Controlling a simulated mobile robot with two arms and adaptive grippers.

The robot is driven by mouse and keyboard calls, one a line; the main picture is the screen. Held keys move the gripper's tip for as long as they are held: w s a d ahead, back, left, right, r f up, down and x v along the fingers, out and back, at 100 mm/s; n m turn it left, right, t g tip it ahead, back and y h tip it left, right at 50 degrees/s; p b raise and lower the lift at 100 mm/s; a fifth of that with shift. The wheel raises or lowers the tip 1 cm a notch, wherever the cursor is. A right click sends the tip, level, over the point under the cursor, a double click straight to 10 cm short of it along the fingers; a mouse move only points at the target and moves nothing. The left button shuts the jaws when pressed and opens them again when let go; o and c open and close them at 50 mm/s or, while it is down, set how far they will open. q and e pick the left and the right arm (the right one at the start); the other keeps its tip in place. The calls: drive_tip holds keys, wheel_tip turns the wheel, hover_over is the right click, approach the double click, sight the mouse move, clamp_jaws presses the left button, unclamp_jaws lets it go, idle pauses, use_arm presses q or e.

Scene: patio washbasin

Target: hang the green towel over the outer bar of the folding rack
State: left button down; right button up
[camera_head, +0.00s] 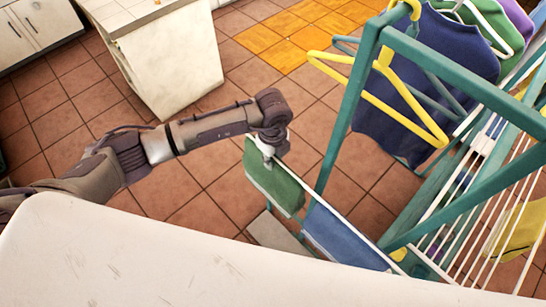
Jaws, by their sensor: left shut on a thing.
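The green towel (274,188) hangs down at the near left end of the folding rack (352,97). My left gripper (268,155) is above the towel and shut on its upper edge. The white outer bar (318,203) runs from beside the towel toward the lower right. The towel's top edge is close to this bar and roughly in line with it. I cannot tell whether the towel rests over the bar or only hangs beside it. My right gripper is not in view.
A blue towel (345,240) hangs on the outer bar just right of the green one. Yellow hangers (400,103) and dark blue clothing (397,125) hang on the rack above. A white cabinet (172,62) stands at the back left. Tiled floor is open between.

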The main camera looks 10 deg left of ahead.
use_arm(q)
wheel_tip(320, 180, up, 9)
drive_tip(key=p, duration=0.6)
drive_tip(key=shift+r+p, duration=0.1)
drive_tip(key=shift+p, duration=0.3)
drive_tip(key=shift+w+r, duration=0.1)
drive_tip(key=shift+r, duration=0.15)
wheel_tip(320, 180, up, 19)
drive_tip(key=shift+r+b, duration=0.15)
drive_tip(key=shift+b, duration=0.15)
drive_tip(key=s+a+r, duration=0.1)
drive_tip(key=s+a, duration=0.8)
drive_tip(key=s, duration=0.5)
drive_tip(key=shift+s+a, duration=0.2)
drive_tip(key=shift+a, duration=0.05)
idle(1.0)
